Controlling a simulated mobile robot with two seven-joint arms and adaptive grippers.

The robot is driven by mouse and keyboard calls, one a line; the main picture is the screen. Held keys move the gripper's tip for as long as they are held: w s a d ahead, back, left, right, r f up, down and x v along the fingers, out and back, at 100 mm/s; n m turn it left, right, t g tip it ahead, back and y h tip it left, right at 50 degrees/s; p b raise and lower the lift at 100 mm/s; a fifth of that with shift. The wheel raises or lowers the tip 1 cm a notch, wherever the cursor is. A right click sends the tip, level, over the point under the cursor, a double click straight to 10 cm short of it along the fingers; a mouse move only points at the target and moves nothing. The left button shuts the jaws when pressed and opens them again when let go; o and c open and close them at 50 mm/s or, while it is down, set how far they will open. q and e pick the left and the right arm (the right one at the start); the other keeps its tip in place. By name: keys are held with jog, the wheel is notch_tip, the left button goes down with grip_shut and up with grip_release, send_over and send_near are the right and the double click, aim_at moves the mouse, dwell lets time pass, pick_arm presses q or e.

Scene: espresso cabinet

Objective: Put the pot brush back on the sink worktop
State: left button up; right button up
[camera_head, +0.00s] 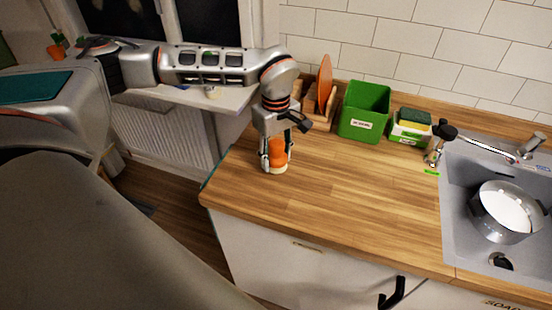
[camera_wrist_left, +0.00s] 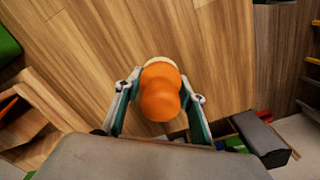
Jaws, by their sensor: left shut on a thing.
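The pot brush (camera_head: 277,150) has a rounded orange handle and a pale base. It is upright at the left end of the wooden sink worktop (camera_head: 345,190). Its base is at the worktop surface, but I cannot tell if it bears its weight there. My left gripper (camera_head: 277,160) points down from above and is shut on the brush, one finger on each side. In the left wrist view the orange handle (camera_wrist_left: 160,98) lies between the two fingers, with the pale rim just beyond it. My right gripper is not in view.
Behind the brush stand a wooden rack (camera_head: 316,112) with an orange board (camera_head: 324,82), a green bin (camera_head: 364,110) and a sponge holder (camera_head: 410,130). The sink (camera_head: 455,180) with a metal pot (camera_head: 502,212) is at right. The worktop's middle is clear; its left edge is close.

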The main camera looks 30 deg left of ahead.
aim_at(276, 141)
pick_arm(q)
jog(key=shift+f, duration=0.6)
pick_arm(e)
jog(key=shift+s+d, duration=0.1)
pick_arm(q)
jog(key=shift+f, duration=0.1)
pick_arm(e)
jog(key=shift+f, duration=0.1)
pick_arm(q)
jog(key=o, duration=0.8)
jog(key=shift+f, duration=0.1)
jog(key=shift+o, duration=1.4)
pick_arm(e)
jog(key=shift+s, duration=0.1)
pick_arm(q)
jog(key=shift+r, duration=0.45)
notch_tip(276, 141, up, 10)
jog(key=shift+r+b, duration=0.1)
jog(key=shift+b, duration=0.4)
jog(key=shift+r, duration=0.65)
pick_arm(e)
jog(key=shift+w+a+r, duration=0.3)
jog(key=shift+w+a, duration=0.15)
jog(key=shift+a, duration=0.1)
